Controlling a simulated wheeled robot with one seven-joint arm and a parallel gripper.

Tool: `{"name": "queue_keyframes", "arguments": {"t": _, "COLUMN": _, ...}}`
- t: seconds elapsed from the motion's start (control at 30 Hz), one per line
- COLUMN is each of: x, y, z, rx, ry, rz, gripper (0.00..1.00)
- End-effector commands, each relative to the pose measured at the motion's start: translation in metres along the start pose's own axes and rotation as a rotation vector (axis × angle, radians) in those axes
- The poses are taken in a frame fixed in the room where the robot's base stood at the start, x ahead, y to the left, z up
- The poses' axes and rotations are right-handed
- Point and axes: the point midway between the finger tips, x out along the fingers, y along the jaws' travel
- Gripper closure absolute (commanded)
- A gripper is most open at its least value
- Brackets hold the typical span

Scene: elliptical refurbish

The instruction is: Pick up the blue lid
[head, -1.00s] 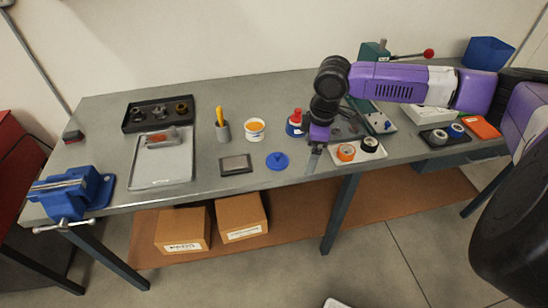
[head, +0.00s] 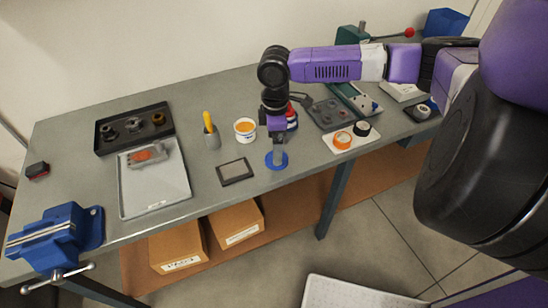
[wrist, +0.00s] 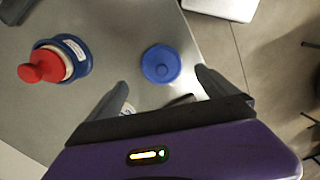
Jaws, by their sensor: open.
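The blue lid (head: 283,164) lies flat on the grey workbench near its front edge. In the wrist view the lid (wrist: 161,64) is a round blue disc with a small knob at its middle, just beyond and between my finger tips. My gripper (head: 277,150) is above the lid in the head view and hides part of it. In the wrist view my gripper (wrist: 162,88) has its two dark fingers spread wide, with nothing between them. I cannot tell the exact height above the lid.
A blue container with a red top (wrist: 55,62) stands left of the lid in the wrist view. A white tub (head: 245,131), a yellow-handled tool in a grey cup (head: 210,135) and a dark square plate (head: 236,172) are nearby.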

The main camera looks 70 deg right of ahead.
Motion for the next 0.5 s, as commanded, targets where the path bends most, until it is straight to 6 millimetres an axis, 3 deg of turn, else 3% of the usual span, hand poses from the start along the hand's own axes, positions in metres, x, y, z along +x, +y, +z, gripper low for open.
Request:
{"name": "queue_keyframes", "arguments": {"t": 0.3, "x": 0.041, "y": -0.004, "z": 0.003, "rx": 0.001, "ry": 0.001, "rz": -0.001, "gripper": 0.03}}
{"name": "queue_keyframes", "arguments": {"t": 0.5, "x": 0.048, "y": -0.004, "z": 0.003, "rx": 0.0, "ry": 0.0, "rz": 0.001, "gripper": 0.03}}
